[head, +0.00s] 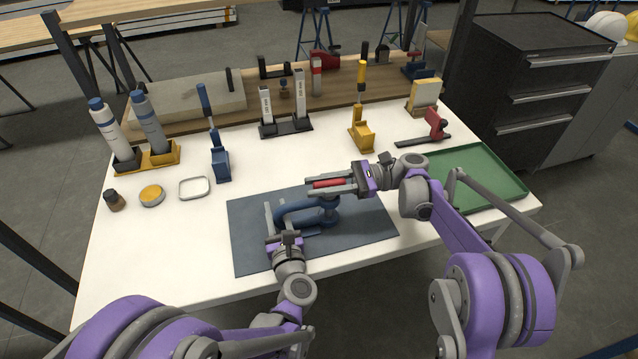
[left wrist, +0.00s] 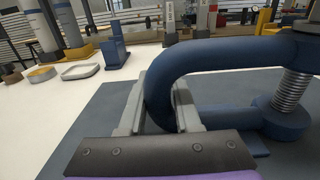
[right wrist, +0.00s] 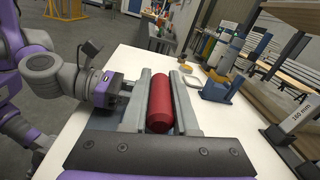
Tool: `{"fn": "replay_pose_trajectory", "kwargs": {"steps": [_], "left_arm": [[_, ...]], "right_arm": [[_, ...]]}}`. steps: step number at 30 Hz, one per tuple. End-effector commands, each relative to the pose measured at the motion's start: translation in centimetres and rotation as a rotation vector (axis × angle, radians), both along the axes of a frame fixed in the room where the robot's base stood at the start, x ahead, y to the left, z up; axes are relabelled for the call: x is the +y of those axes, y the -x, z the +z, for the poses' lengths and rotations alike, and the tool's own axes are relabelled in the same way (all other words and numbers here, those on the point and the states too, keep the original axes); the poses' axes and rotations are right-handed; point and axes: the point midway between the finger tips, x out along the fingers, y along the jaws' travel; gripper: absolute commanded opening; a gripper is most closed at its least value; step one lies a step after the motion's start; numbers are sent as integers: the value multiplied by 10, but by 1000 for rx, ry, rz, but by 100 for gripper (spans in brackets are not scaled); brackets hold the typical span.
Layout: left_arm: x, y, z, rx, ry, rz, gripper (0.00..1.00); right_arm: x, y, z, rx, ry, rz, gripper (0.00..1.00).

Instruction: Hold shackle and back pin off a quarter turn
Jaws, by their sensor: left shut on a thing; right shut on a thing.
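The dark blue shackle (head: 292,211) stands on the dark mat. Its curved bow shows large in the left wrist view (left wrist: 215,55), with the silver threaded pin (left wrist: 292,92) upright between its two ends. My left gripper (head: 281,222) is shut on the bow, with a finger on each side of it. A red cylindrical bar (head: 328,184) lies above the shackle's pin end. My right gripper (head: 312,189) is shut on this bar, which shows lengthwise between its fingers in the right wrist view (right wrist: 160,100). The join between the bar and pin is hidden.
The dark mat (head: 375,225) lies on the white table (head: 120,240). A green tray (head: 500,170) is at the right. Bottles, small containers, blue and yellow tools and marked blocks stand along the left and back. The front left of the table is clear.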

Motion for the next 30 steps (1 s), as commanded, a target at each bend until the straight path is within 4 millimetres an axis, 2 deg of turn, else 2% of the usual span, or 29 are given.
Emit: {"fn": "replay_pose_trajectory", "kwargs": {"steps": [7,20,21,24,26,30], "left_arm": [[0,0,0,0,-1,-1,0],[0,0,0,0,-1,-1,0],[0,0,0,0,-1,-1,0],[0,0,0,0,-1,-1,0],[0,0,0,0,-1,-1,0],[0,0,0,0,-1,0,0]], "right_arm": [[0,1,-1,0,1,72,0],[0,2,-2,1,3,84,0],[-1,2,-2,0,4,84,29],[-1,2,-2,1,3,84,47],[-1,2,-1,1,3,84,57],[-1,2,-1,1,2,84,57]]}}
